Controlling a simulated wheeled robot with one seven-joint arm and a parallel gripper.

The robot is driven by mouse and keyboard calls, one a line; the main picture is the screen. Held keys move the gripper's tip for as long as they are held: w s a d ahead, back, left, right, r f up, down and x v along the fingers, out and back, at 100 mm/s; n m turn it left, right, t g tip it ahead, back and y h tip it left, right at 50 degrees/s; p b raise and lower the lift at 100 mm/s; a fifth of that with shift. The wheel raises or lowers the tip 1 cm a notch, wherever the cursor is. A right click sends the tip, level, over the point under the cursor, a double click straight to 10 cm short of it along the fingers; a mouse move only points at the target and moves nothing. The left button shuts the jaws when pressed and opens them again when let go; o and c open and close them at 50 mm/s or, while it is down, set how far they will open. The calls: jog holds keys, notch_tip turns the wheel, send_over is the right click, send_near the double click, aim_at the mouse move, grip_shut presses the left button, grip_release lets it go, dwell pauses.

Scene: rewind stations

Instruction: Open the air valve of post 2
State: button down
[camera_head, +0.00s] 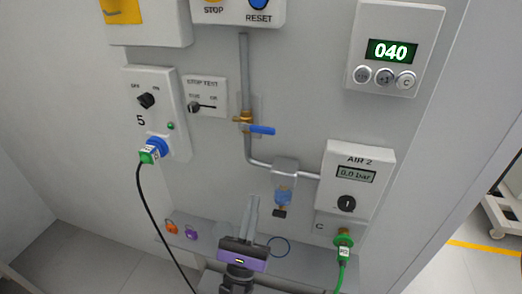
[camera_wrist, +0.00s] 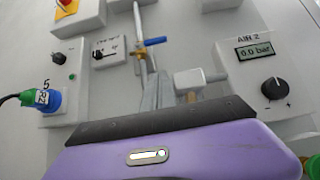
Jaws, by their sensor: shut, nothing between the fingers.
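The air valve has a brass body (camera_head: 244,122) on a vertical grey pipe. Its blue lever (camera_head: 262,130) points right, across the pipe; it also shows in the wrist view (camera_wrist: 155,41). The AIR 2 box (camera_head: 359,165) stands to the lower right, with a display (camera_head: 356,174) reading 0.0 bar and a black knob (camera_head: 347,203). My gripper (camera_head: 251,202) is shut and empty, below the lever and apart from it in the picture. Its fingers (camera_wrist: 158,85) point up toward the valve in the wrist view, and hide part of the pipe there.
A filter with a blue bowl (camera_head: 283,195) hangs just right of my fingers. A ledge (camera_head: 300,262) runs below, with orange and purple padlocks (camera_head: 181,230). Cables hang from the socket 5 plug (camera_head: 149,153) and the green plug (camera_head: 343,240). A counter (camera_head: 391,60) reads 040.

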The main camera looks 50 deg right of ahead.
dwell(0.3)
jog(key=p, duration=0.6)
send_near(256, 129)
jog(key=d+r, duration=0.2)
jog(key=d, duration=0.4)
jog(key=shift+w+a+r+p, duration=0.2)
jog(key=shift+r+p, duration=0.1)
jog(key=shift+r, duration=0.1)
